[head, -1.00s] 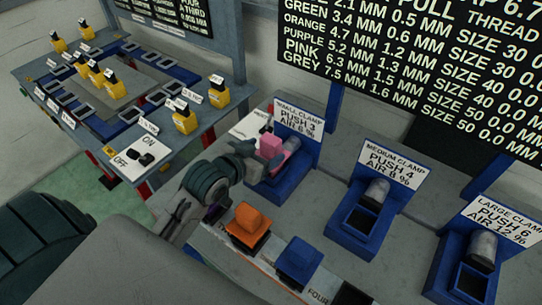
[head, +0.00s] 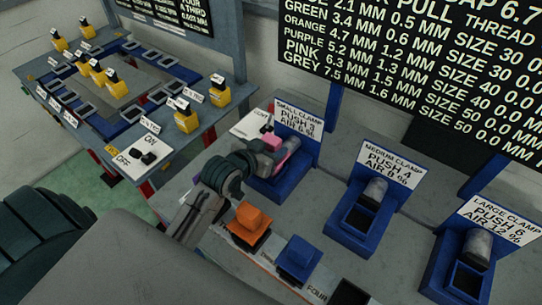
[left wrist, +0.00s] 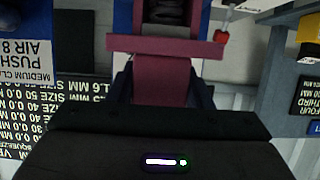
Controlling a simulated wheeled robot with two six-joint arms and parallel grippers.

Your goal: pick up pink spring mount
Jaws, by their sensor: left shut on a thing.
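The pink spring mount (head: 280,155) is at the blue small clamp (head: 272,188), partly hidden behind my left gripper (head: 264,151) in the head view. My left gripper is shut on it. In the left wrist view the pink mount (left wrist: 165,47) shows as a wide crossbar with a narrower body between the dark fingers (left wrist: 160,90). I cannot tell whether the mount still touches the clamp.
An orange block (head: 249,220) and a blue block (head: 299,256) stand in front of the clamp. The medium clamp (head: 360,222) and large clamp (head: 462,270) are to the right. A side table (head: 100,165) with several yellow-based parts stands at the left.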

